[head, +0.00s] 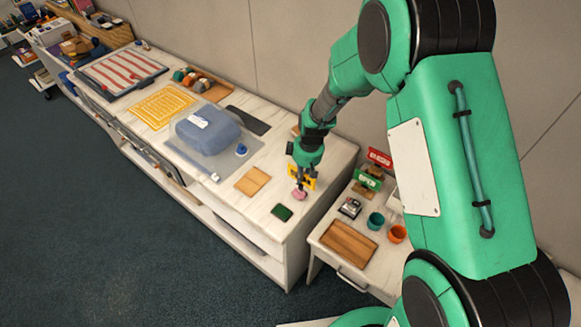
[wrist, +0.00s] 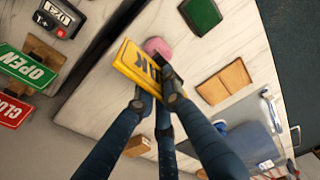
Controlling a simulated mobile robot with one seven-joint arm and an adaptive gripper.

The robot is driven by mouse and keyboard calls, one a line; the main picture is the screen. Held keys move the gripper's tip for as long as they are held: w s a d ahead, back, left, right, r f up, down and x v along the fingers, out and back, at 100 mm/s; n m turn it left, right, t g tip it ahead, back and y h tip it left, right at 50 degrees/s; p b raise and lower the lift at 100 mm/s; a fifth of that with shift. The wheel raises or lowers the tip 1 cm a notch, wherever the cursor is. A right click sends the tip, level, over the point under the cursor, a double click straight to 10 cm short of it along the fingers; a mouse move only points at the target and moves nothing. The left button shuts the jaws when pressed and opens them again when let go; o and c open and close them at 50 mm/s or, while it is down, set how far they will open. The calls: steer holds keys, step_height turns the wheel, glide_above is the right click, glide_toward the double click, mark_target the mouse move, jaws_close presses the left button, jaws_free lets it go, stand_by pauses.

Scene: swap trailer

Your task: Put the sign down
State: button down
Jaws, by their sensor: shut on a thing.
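A yellow sign (wrist: 137,66) with dark lettering is held in my gripper (wrist: 158,84), whose fingers are shut on it. In the head view the yellow sign (head: 306,181) shows at the end of my gripper (head: 303,181), near the right end of the long white counter (head: 300,225). A pink round thing (wrist: 157,46) lies on the counter just beyond the sign; it also shows in the head view (head: 299,195). I cannot tell whether the sign touches the counter.
A dark green pad (head: 282,212) and a wooden board (head: 252,181) lie nearby. A lower side table bears a green OPEN sign (head: 368,180), a red sign (head: 380,158), cups (head: 375,221) and a wooden tray (head: 347,243).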

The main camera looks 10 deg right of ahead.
steer(key=w+a+f, duration=0.1)
steer(key=w+a, duration=0.1)
steer(key=w, duration=1.4)
steer(key=shift+f, duration=0.25)
steer(key=shift+f, duration=1.75)
steer(key=shift+f+b, duration=0.15)
steer(key=shift+b, duration=0.15)
steer(key=c, duration=1.8)
jaws_free()
steer(key=shift+c, duration=0.2)
